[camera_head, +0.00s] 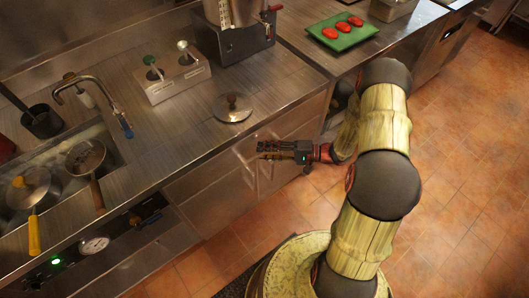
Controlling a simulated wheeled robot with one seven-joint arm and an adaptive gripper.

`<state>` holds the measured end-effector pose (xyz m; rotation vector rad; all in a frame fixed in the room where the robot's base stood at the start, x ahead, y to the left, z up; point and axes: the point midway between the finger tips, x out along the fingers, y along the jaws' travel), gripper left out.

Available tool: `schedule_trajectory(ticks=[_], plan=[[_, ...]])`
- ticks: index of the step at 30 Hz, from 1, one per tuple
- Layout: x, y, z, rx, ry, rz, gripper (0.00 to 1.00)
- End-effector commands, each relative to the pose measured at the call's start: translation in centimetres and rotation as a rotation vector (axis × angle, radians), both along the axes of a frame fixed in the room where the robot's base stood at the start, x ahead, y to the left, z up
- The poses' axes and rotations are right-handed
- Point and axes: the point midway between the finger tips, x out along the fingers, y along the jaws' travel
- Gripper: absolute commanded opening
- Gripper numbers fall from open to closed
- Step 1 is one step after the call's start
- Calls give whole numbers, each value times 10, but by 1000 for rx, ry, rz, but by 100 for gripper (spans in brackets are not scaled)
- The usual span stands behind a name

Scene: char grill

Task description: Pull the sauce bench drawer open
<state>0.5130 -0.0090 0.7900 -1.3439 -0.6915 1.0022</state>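The steel sauce bench carries a holder with two sauce pumps (170,78), one green-topped and one pale-topped. Below its worktop are flat steel drawer fronts (212,192) with upright bar handles (248,172). The fronts look closed. My gripper (262,151) points left in front of these fronts, close to the bench edge and partly over the handles in the picture. Its dark fingers look empty. Their gap is too small to judge, and I cannot tell whether they touch a handle.
A round lid (232,108) lies near the worktop's front edge. A sink (75,165) with pans is at left, above a panel with a gauge (94,245). A green tray (342,33) with red pieces sits at the back. Tiled floor (470,170) is clear at right.

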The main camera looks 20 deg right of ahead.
Motion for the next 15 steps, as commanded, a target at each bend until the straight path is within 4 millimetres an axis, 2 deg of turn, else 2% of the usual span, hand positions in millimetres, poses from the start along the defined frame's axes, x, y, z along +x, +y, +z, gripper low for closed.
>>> schedule_trajectory(ticks=[10, 15], plan=[[3, 5, 0, 0, 0, 0, 31], [2, 5, 0, 0, 0, 0, 22]])
